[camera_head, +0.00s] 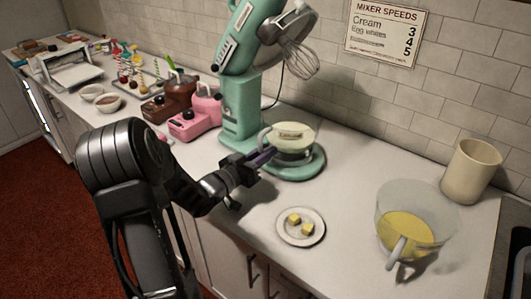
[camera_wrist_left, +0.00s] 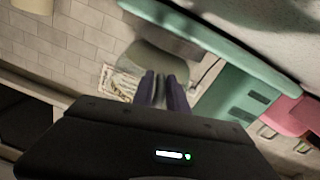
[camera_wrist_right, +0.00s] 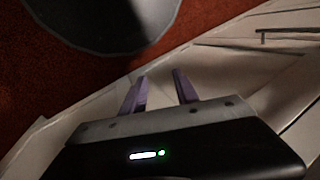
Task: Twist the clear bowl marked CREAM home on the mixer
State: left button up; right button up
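The teal mixer (camera_head: 240,100) stands against the tiled wall with its head tilted up and the whisk (camera_head: 300,60) raised. A clear bowl (camera_head: 293,152) with a pale label, too small to read, stands upright on the mixer's base (camera_head: 305,170); its handle (camera_head: 263,137) points left. My left gripper (camera_head: 262,157) is at the handle side of this bowl. In the left wrist view its fingers (camera_wrist_left: 161,92) are close together with a dark grey piece, apparently the handle, between them. My right gripper (camera_wrist_right: 158,92) is open and empty, over the floor by the cabinets.
A plate (camera_head: 301,240) with yellow cubes is in front. A clear bowl (camera_head: 415,215) of yellow mix and a beige canister (camera_head: 470,170) stand right. Pink (camera_head: 195,118) and brown (camera_head: 168,100) appliances stand left of the mixer. A speeds sign (camera_head: 386,32) hangs behind.

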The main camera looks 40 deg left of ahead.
pick_arm(q)
jog(key=o, duration=0.4)
jog(key=s+b, duration=0.1)
jog(key=s, duration=0.7)
jog(key=shift+a, duration=0.15)
dwell(0.5)
